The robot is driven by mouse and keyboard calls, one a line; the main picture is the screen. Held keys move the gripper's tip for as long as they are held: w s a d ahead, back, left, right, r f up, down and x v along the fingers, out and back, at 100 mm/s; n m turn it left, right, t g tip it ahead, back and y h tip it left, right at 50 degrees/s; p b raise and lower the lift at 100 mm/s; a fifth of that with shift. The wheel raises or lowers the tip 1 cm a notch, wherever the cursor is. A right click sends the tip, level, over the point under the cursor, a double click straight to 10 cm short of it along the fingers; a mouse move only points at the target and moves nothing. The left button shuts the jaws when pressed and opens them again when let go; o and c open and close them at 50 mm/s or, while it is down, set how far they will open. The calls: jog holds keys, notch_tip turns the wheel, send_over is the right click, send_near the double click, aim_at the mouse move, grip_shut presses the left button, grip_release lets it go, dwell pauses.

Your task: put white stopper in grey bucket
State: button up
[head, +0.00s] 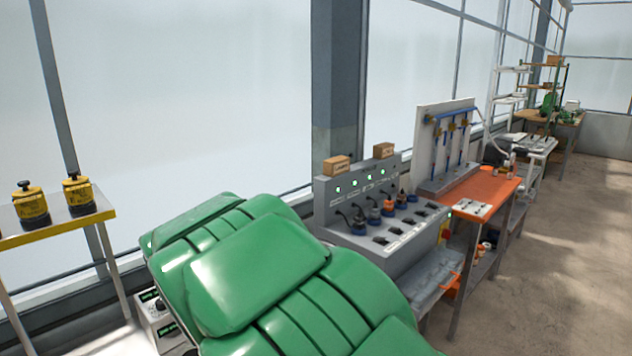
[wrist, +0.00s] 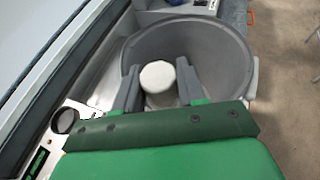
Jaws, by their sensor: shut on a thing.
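My gripper (wrist: 159,88) shows in the wrist view, with its two grey fingers shut on the white stopper (wrist: 158,76). The stopper has a round, pale top and sits upright between the fingers. The grey bucket (wrist: 236,62) is round and open, and its wall surrounds the stopper and fingertips in the picture. The stopper is over or inside the bucket's mouth; I cannot tell how high it is above the bottom. The near part of the bucket is hidden by my gripper. In the head view my green arm hides the gripper, stopper and bucket.
In the head view a grey panel (head: 385,262) with plugs and switches stands right of my arm, with an orange bench (head: 483,187) beyond. Two yellow-black canisters (head: 76,194) stand on a shelf at left. Open floor (head: 560,270) lies at right. A dark round knob (wrist: 65,120) is left of the bucket.

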jog(key=w+d, duration=0.2)
jog(key=d, duration=1)
jog(key=w+d, duration=0.3)
jog(key=d, duration=1)
jog(key=shift+d+n+y, duration=0.15)
jog(key=shift+n+y, duration=0.25)
jog(key=shift+r, duration=0.1)
